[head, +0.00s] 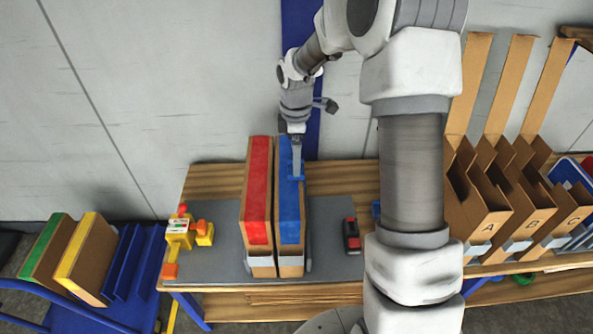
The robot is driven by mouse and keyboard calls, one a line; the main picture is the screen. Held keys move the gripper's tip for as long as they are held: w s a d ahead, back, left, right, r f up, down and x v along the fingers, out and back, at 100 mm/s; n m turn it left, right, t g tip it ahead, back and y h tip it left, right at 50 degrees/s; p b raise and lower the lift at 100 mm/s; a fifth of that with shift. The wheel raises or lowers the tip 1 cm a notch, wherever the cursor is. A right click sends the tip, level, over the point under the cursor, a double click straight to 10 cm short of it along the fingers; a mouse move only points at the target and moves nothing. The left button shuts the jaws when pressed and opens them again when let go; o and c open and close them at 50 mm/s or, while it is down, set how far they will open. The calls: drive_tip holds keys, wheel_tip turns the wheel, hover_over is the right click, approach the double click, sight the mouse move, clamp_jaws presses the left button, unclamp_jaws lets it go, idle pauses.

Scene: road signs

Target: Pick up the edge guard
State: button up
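I cannot tell for sure which item is the edge guard. A small blue piece (299,179) sits at the right edge of the blue-topped cardboard box (290,228), right at my fingertips, and may be it. My gripper (297,174) points down over that box, seen edge-on. It overlaps the blue piece in the picture; whether it touches or grips it does not show. The red-topped cardboard box (257,205) stands close beside on the left. Both boxes stand upright on a grey mat (220,232).
A yellow and orange tool (180,232) lies on the left of the wooden table (212,180). A black and red item (352,235) lies right of the boxes. Lettered cardboard bins (487,226) stand at right. A blue cart (85,315) with boxes stands at lower left.

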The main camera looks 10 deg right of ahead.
sight(290, 177)
wheel_tip(290, 177, down, 3)
drive_tip(key=shift+d+f, duration=0.1)
drive_tip(key=shift+c, duration=0.3)
drive_tip(key=c, duration=1.2)
